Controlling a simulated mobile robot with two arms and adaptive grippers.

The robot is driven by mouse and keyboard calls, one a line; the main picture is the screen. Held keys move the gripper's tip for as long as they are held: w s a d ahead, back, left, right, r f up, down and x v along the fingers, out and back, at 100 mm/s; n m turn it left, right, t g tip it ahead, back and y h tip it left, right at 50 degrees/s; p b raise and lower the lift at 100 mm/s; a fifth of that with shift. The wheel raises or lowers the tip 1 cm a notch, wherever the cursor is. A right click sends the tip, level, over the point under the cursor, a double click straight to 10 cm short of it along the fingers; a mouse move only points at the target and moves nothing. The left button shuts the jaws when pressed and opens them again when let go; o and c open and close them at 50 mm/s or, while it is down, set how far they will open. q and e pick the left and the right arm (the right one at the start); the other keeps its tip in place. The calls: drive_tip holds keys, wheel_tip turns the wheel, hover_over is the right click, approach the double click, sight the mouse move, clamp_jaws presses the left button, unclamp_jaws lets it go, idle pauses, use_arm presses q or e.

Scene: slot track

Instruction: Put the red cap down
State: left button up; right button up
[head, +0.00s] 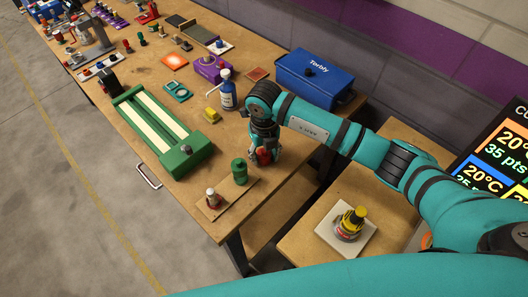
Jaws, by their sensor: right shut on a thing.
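My right gripper (262,160) comes in from the right and points down over the near right part of the workbench. It is shut on the red cap (264,156), which shows only as a small red patch between the fingers. I cannot tell whether the cap touches the bench. A wooden board (225,199) lies just left of and nearer than the gripper. It bears a green cylinder (239,171) and a small white item with a red top (212,197). My left gripper is not in view.
A green track (163,127) with cream strips lies left of the gripper. A blue and white bottle (228,92), a yellow block (211,115) and a blue toolbox (314,78) stand behind. A lower side table (384,205) holds a yellow and black item (350,222) on a white plate.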

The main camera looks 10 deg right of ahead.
drive_tip(key=shift+f, duration=0.15)
drive_tip(key=o, duration=0.8)
drive_tip(key=shift+c, duration=0.2)
drive_tip(key=shift+r, duration=0.35)
wheel_tip(320, 180, up, 10)
drive_tip(key=b, duration=0.2)
drive_tip(key=shift+r+b, duration=0.25)
drive_tip(key=shift+b, duration=0.15)
drive_tip(key=shift+r, duration=0.6)
